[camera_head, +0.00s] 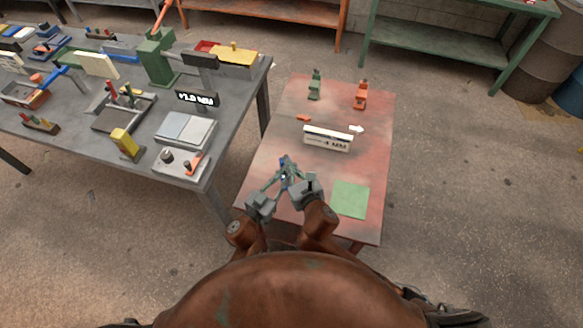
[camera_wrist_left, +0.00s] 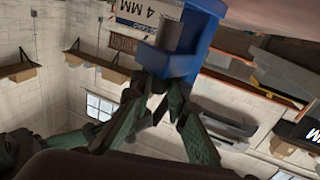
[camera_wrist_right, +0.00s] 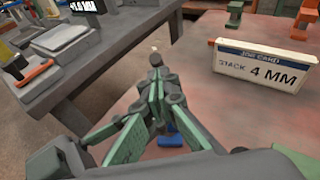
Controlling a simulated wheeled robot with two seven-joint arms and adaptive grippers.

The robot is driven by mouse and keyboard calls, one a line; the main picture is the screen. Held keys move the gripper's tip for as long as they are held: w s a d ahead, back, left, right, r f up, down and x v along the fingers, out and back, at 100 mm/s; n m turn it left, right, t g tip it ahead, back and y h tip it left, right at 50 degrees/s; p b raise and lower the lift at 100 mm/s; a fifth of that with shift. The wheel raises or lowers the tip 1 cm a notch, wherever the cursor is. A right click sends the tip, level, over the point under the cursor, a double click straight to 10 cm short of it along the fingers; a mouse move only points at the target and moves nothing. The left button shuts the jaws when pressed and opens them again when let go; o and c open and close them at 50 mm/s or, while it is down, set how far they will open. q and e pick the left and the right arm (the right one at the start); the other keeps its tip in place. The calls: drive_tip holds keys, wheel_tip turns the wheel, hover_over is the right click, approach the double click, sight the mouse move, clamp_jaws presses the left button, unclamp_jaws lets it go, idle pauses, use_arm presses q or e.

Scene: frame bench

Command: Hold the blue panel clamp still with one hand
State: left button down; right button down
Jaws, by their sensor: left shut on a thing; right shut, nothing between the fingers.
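The blue panel clamp (camera_wrist_left: 200,45) fills the top middle of the left wrist view, with a grey cylinder in its mouth. My left gripper (camera_wrist_left: 168,88) is shut on its lower part. In the head view, the clamp (camera_head: 283,162) is a small blue patch at the near left of the red table, mostly hidden by my grippers. My left gripper (camera_head: 281,180) reaches it from the left. My right gripper (camera_head: 289,164) is close beside it, shut and empty. In the right wrist view, the right fingers (camera_wrist_right: 156,72) are together, and a blue part (camera_wrist_right: 170,138) shows below them.
A job card (camera_head: 328,140) reading "STACK 4 MM" stands mid-table. Behind it are a green piece (camera_head: 315,85) and an orange piece (camera_head: 361,95). A green square (camera_head: 350,199) lies at the near right. A grey bench (camera_head: 82,145) crowded with tools stands left.

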drive_tip(key=shift+r, duration=0.1)
drive_tip(key=shift+w+r+g, duration=0.4)
drive_tip(key=shift+r+g, duration=0.05)
drive_tip(key=shift+g, duration=0.15)
drive_tip(key=shift+w+a+r+g+h, duration=0.15)
drive_tip(key=shift+w+r+g+h, duration=0.2)
drive_tip(key=shift+g, duration=0.35)
drive_tip(key=shift+w+r, duration=0.15)
drive_tip(key=shift+w, duration=0.2)
drive_tip(key=shift+r, duration=0.2)
drive_tip(key=shift+r, duration=0.6)
